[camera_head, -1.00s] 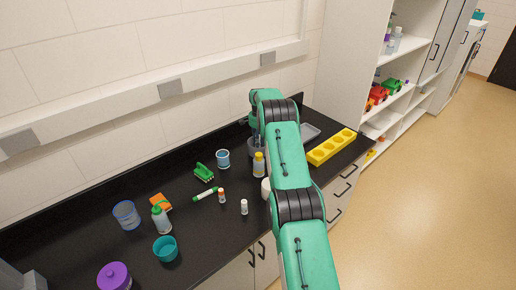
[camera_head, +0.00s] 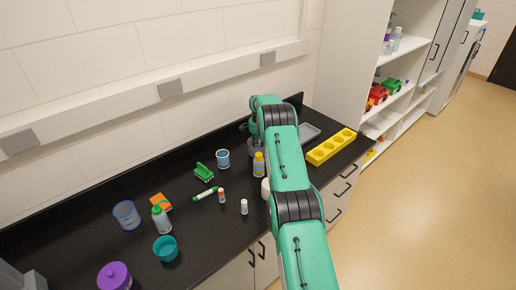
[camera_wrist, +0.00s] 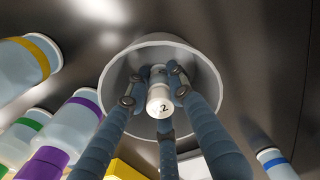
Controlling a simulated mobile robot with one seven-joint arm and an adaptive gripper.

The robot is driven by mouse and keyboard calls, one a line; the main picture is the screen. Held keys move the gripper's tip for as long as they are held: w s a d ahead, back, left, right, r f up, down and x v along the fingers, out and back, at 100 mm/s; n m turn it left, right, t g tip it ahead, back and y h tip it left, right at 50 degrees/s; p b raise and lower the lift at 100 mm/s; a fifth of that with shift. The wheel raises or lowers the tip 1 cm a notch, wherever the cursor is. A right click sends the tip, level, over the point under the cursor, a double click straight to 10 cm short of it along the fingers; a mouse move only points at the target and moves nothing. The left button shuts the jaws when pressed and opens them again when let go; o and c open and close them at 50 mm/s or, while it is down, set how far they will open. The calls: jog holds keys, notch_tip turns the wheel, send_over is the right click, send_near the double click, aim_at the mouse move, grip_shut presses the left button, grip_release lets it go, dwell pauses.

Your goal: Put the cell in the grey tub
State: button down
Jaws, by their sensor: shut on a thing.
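The cell (camera_wrist: 160,98), a small white and grey cylinder with a dark "2" on its end, is held between the fingers of my gripper (camera_wrist: 154,86). My gripper is shut on it. In the wrist view the cell lies in front of the round opening of the grey tub (camera_wrist: 207,75), inside the outline of its rim. I cannot tell how far the cell is above the tub's floor. The cell is not visible in that view.
Several banded bottles (camera_wrist: 70,120) crowd the wrist view's left side.

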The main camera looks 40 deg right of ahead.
jog(key=shift+f, duration=0.15)
jog(key=c, duration=1.5)
grip_release()
notch_tip(320, 180, up, 12)
jog(key=shift+r, duration=0.2)
